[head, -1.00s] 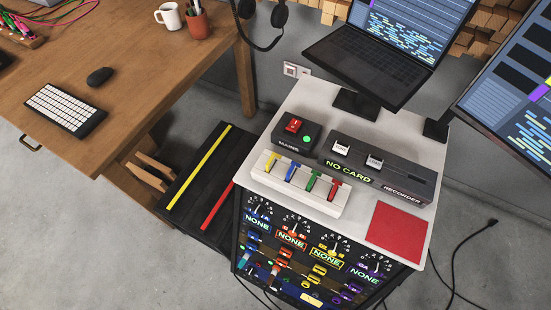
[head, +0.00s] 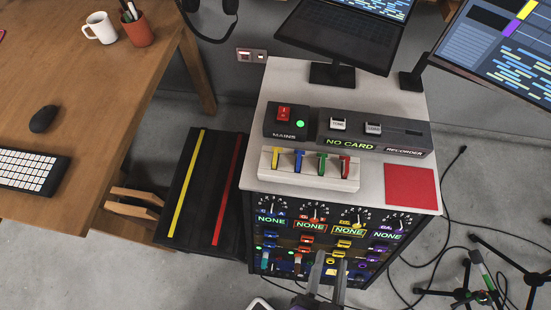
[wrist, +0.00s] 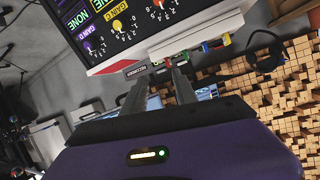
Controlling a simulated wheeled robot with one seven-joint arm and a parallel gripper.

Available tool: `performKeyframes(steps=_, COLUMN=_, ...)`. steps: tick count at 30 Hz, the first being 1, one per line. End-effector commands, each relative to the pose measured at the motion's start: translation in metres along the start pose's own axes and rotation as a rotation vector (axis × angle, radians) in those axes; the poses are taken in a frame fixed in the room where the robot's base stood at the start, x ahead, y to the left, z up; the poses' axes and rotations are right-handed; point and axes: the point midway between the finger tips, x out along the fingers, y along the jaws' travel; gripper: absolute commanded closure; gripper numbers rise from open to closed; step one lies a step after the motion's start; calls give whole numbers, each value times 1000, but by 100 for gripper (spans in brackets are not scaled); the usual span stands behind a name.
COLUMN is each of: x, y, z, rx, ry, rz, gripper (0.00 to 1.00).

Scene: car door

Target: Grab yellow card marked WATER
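No card with a readable WATER mark shows. A small yellowish piece (head: 331,269) shows low on the rack front, between my fingers in the picture; it is too small to identify. My gripper (head: 328,262) is at the bottom centre of the head view, in front of the rack's lower face. Its two dark fingers are apart with nothing visibly held. The wrist view shows the fingers (wrist: 158,72) spread apart, pointing toward the equipment. The recorder (head: 374,131) on the white top has a slot at its right and its display reads NO CARD.
The rack (head: 254,235) has dials and several NONE displays. Its white top (head: 282,84) carries coloured levers (head: 311,163), a red pad (head: 409,186) and a laptop (head: 338,38). A wooden desk (head: 80,90) stands left. Cables and a tripod (head: 466,295) lie right.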

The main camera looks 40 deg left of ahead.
Motion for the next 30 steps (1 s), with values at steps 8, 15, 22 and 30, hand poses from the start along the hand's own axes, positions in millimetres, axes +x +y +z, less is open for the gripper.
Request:
performKeyframes(steps=8, x=95, y=-106, z=4, rx=-104, ry=-48, rz=-151, gripper=65)
performKeyframes(steps=15, x=135, y=-169, z=-11, rx=-197, ry=-43, rz=-185, gripper=65)
performKeyframes(steps=22, x=149, y=-187, z=-17, rx=-227, ry=-35, rz=-186, gripper=65)
performKeyframes(steps=30, x=175, y=-192, z=-16, rx=-227, ry=-35, rz=-184, gripper=65)
